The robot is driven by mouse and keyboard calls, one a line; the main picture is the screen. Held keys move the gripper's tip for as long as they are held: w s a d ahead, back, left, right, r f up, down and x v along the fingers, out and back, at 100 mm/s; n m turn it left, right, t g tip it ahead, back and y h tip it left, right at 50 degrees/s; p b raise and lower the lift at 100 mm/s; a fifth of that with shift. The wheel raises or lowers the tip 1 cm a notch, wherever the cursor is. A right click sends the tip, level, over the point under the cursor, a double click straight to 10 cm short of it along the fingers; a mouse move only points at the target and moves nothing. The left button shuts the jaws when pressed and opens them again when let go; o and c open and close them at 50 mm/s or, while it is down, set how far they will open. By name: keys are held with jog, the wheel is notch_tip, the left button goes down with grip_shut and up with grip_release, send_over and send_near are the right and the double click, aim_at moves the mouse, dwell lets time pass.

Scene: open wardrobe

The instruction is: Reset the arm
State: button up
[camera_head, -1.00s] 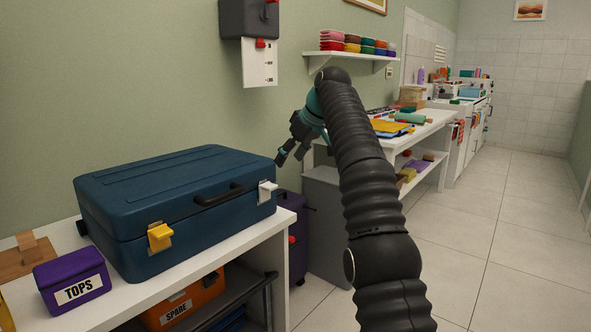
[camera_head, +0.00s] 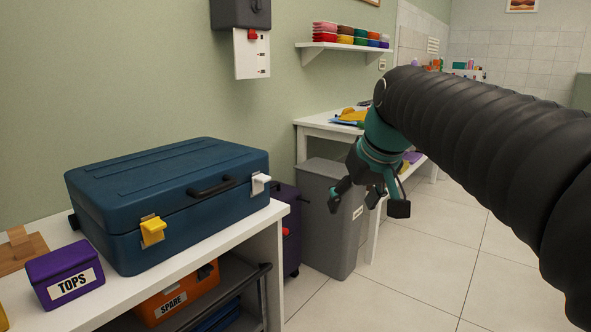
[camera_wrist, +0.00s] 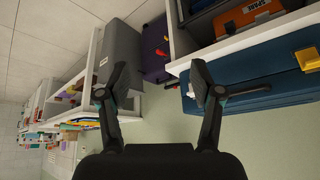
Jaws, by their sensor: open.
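My gripper (camera_head: 369,199) hangs at the end of my arm in the head view, in front of the grey bin and to the right of the blue suitcase. Its fingers are spread apart with nothing between them. The wrist view also shows my gripper (camera_wrist: 162,95) open and empty, with the scene turned over. My arm's black ribbed links cross the right side of the head view and hide part of the floor and far counter.
A closed blue suitcase (camera_head: 175,195) lies on a white bench (camera_head: 190,290) beside a purple TOPS box (camera_head: 66,276). An orange SPARE box (camera_head: 177,297) is below. A grey bin (camera_head: 330,220) and purple case (camera_head: 287,235) stand beside the bench. Floor (camera_head: 420,270) is clear at right.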

jog(key=s+d+f+m+h, duration=0.1)
jog(key=s+d+f, duration=0.1)
jog(key=s+f, duration=0.7)
jog(key=s+d+f+m, duration=0.2)
jog(key=s+d+f, duration=0.1)
jog(key=s+f, duration=0.6)
jog(key=shift+s+d+f+h, duration=0.15)
jog(key=shift+s+f+h, duration=0.2)
jog(key=shift+s, duration=0.9)
jog(key=shift+r, duration=0.1)
